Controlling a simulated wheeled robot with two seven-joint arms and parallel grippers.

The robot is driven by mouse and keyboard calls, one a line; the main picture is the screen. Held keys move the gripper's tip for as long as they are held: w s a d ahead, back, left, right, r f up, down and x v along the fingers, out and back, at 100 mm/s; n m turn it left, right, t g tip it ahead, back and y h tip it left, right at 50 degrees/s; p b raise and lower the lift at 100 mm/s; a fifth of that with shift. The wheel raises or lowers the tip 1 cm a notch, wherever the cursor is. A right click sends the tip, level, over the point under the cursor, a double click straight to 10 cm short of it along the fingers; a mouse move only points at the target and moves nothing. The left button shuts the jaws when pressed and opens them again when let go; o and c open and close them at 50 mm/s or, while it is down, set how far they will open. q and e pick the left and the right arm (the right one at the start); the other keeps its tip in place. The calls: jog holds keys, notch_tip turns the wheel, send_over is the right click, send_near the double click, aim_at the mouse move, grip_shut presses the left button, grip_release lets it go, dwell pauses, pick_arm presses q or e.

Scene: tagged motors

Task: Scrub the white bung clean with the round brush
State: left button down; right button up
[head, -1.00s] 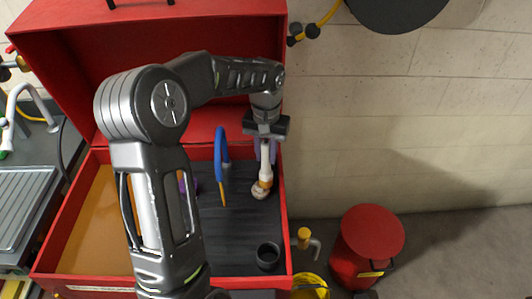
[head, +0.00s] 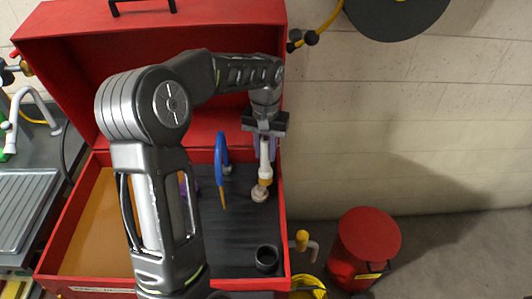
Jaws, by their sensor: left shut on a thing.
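My left gripper (head: 265,143) is shut on the white handle of the round brush (head: 265,158) and holds it bristles down, nearly upright. The brush has an orange-yellow collar and a round beige bristle head. The head is over the dark ribbed floor of the red parts-washer tub, and I cannot tell whether it touches anything. I cannot pick out the white bung with certainty. A purple thing (head: 184,188) shows partly behind my left forearm. My right gripper is not in view.
A blue hose with an orange tip (head: 221,160) stands just left of the brush. A black cup (head: 266,258) stands in the tub's front right corner. The raised red lid (head: 75,75) is behind. A red bin (head: 365,250) and a yellow bucket (head: 308,285) are outside, right.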

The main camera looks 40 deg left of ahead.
aim_at(266, 139)
pick_arm(q)
jog(key=shift+r+p, duration=1.7)
jog(key=shift+r, duration=0.9)
